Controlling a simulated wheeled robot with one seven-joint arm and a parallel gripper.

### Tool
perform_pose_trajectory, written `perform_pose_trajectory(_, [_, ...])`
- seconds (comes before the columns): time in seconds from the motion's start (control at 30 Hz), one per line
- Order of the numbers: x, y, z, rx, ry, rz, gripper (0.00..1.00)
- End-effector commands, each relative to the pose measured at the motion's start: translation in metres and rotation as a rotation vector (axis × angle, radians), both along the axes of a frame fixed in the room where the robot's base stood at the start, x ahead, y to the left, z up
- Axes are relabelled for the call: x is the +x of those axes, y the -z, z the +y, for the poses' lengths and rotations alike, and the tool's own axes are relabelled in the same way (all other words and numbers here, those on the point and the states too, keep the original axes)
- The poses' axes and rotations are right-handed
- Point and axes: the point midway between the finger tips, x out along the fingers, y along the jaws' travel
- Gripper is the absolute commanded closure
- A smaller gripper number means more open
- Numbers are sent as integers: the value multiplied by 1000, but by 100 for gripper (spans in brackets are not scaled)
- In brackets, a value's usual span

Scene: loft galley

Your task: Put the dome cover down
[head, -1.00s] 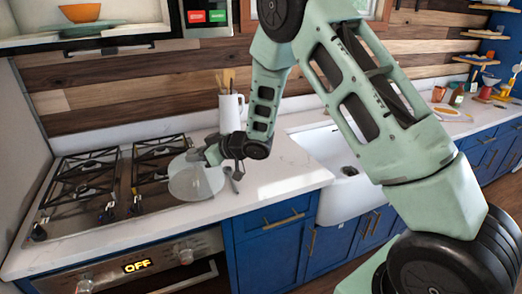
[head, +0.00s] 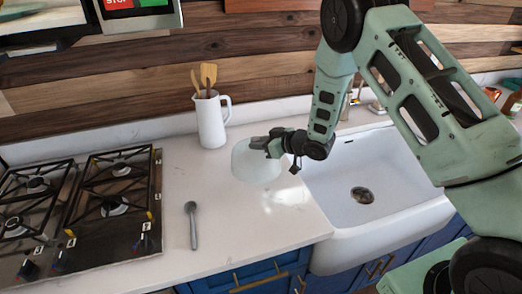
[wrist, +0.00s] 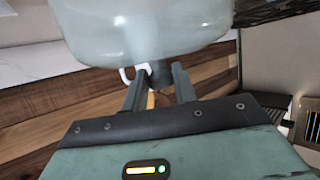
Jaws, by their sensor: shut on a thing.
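The dome cover (head: 256,166) is a pale, translucent bowl-like shape over the white counter, between the pitcher and the sink. My gripper (head: 268,143) is shut on it from its upper right side. I cannot tell whether its lower rim touches the counter. In the wrist view, the dome cover (wrist: 150,32) fills the upper middle, beyond the two fingers of my gripper (wrist: 160,78). A dark knob-like part shows between the fingertips.
A white pitcher with wooden utensils (head: 211,122) stands behind. A grey spoon (head: 192,225) lies left on the counter (head: 235,232). The gas cooktop (head: 140,225) is at left, the white sink (head: 385,165) at right. The counter in front of the dome is clear.

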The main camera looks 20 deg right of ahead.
Motion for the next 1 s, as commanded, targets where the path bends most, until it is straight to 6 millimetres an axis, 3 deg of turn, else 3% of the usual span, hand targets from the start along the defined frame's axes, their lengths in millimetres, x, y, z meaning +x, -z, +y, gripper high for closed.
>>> perform_pose_trajectory(0.23, [-1, 30, 0, -1, 0, 3, 91])
perform_pose_trajectory(0.7, [0, 40, -1, 0, 1, 0, 91])
perform_pose_trajectory(0.73, [0, 38, -1, 0, 1, 1, 64])
perform_pose_trajectory(0.8, [0, 38, -1, 0, 1, 1, 51])
perform_pose_trajectory(1.0, [0, 38, 0, 0, 1, 1, 51])
